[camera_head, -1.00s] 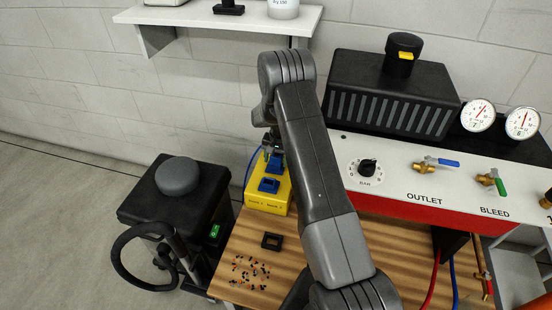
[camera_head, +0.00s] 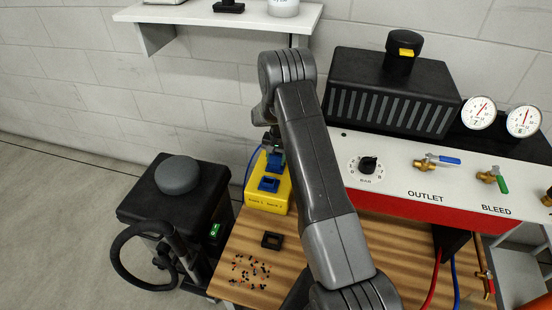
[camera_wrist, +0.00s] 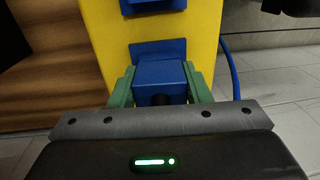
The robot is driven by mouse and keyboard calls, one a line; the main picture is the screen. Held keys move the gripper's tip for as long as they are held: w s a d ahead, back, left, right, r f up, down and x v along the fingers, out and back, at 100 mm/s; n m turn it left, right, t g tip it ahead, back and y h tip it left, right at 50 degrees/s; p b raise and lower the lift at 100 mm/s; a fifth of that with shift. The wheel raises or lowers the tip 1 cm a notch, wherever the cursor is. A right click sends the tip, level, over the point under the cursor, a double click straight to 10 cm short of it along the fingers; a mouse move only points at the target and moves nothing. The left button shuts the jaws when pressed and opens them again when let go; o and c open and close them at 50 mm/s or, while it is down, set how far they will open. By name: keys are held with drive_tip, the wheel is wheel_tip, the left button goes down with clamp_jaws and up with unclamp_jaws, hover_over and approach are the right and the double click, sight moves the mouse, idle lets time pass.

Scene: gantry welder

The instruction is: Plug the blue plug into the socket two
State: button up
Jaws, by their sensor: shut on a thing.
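The yellow socket box (camera_head: 252,196) stands at the back left of the wooden bench, with blue sockets on its top. One blue socket (camera_head: 269,184) is clear in the head view; the other is mostly hidden by my gripper (camera_head: 273,150). In the wrist view, my gripper (camera_wrist: 160,74) has its green fingers shut on the blue plug (camera_wrist: 160,73). The plug is right over or at the near blue socket (camera_wrist: 145,48), whose rim shows behind it. I cannot tell how deep it sits. Another blue socket (camera_wrist: 150,5) lies farther up, empty.
A black square frame (camera_head: 272,240) and scattered small bits (camera_head: 250,271) lie on the wooden bench (camera_head: 225,262). A blue cable (camera_wrist: 231,65) runs beside the box. The white and red gauge panel (camera_head: 400,185) is to the right, and a black cart (camera_head: 175,205) to the left.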

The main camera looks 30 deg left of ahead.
sight(279, 156)
drive_tip(key=o, duration=1.3)
drive_tip(key=shift+s+d+f, duration=0.1)
drive_tip(key=shift+f, duration=0.3)
drive_tip(key=r, duration=0.9)
drive_tip(key=d+r+p, duration=0.1)
drive_tip(key=r, duration=0.4)
drive_tip(key=shift+w+r, duration=0.1)
drive_tip(key=shift+w, duration=0.15)
drive_tip(key=f, duration=0.9)
drive_tip(key=a+f, duration=0.1)
drive_tip(key=f, duration=0.3)
drive_tip(key=shift+s+a+f, duration=0.1)
drive_tip(key=shift+s+f, duration=0.05)
drive_tip(key=shift+f, duration=0.15)
drive_tip(key=shift+f+b, duration=0.1)
drive_tip(key=shift+b, duration=0.3)
